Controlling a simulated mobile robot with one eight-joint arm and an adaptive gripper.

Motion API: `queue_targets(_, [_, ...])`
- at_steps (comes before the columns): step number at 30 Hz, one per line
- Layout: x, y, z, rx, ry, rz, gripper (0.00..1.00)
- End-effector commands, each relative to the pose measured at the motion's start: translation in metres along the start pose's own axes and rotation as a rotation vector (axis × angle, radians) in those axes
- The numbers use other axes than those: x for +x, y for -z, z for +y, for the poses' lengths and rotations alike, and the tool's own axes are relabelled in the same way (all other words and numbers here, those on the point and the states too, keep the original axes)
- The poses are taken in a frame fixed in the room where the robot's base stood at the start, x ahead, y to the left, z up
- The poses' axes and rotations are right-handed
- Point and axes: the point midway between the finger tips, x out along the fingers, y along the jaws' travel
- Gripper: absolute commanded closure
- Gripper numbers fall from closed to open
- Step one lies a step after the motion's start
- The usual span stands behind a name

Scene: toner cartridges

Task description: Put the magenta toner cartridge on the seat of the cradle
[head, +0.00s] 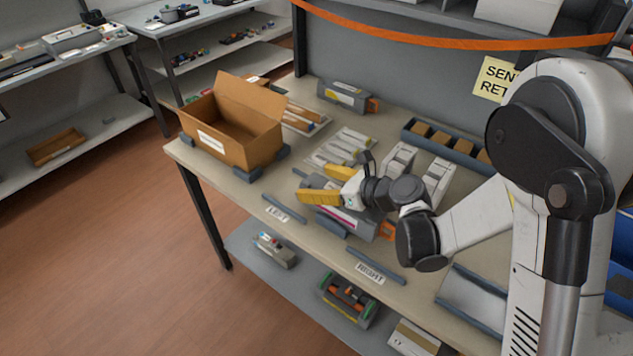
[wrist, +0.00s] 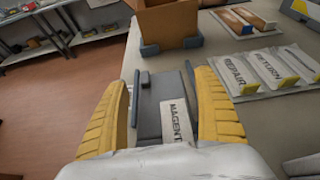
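The magenta toner cartridge (head: 352,219) is a grey box with a magenta stripe and an orange end, on the workbench. In the wrist view its label reads "MAGENT" (wrist: 177,120), with the rest cut off. My gripper (head: 329,185) has its yellow fingers apart at the cartridge, one on each side of it. The fingers (wrist: 163,95) also flank it in the wrist view; contact is not clear. Low blue-grey blocks (head: 331,228) stand close to the cartridge. They may belong to the cradle; its seat cannot be made out.
An open cardboard box (head: 205,139) stands at the bench's left end among grey corner blocks. Another grey cartridge (head: 343,96) lies at the back. Labelled cards (head: 342,148) and a blue divided tray (head: 408,133) lie behind my gripper. Bars marked LEFT (head: 284,209) and RIGHT (head: 376,266) line the front edge.

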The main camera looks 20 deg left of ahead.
Motion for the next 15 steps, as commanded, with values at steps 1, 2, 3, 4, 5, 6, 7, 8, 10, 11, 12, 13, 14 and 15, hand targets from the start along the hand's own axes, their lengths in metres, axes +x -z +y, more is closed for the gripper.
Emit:
queue_targets(1, [0.0,0.0,0.0,0.0,0.0,0.0,0.21])
queue_targets(2, [0.0,0.0,0.0,0.0,0.0,0.0,0.21])
queue_targets(3, [0.0,0.0,0.0,0.0,0.0,0.0,0.21])
queue_targets(4, [0.0,0.0,0.0,0.0,0.0,0.0,0.21])
queue_targets(5, [0.0,0.0,0.0,0.0,0.0,0.0,0.21])
queue_targets(6, [0.0,0.0,0.0,0.0,0.0,0.0,0.21])
queue_targets(7, [0.0,-0.001,0.0,0.0,0.0,0.0,0.21])
queue_targets(8, [-0.001,-0.002,0.0,0.0,0.0,0.0,0.21])
queue_targets(10, [-0.004,-0.004,0.0,0.001,0.001,0.0,0.21])
queue_targets(11, [-0.008,-0.004,-0.001,0.001,0.002,0.0,0.21])
queue_targets(12, [-0.015,-0.004,-0.001,0.002,0.003,0.0,0.21])
queue_targets(13, [-0.02,-0.004,-0.001,0.002,0.003,0.0,0.21])
queue_targets(14, [-0.026,-0.004,-0.001,0.003,0.003,0.0,0.21])
queue_targets(15, [-0.036,-0.005,-0.001,0.003,0.004,-0.001,0.21])
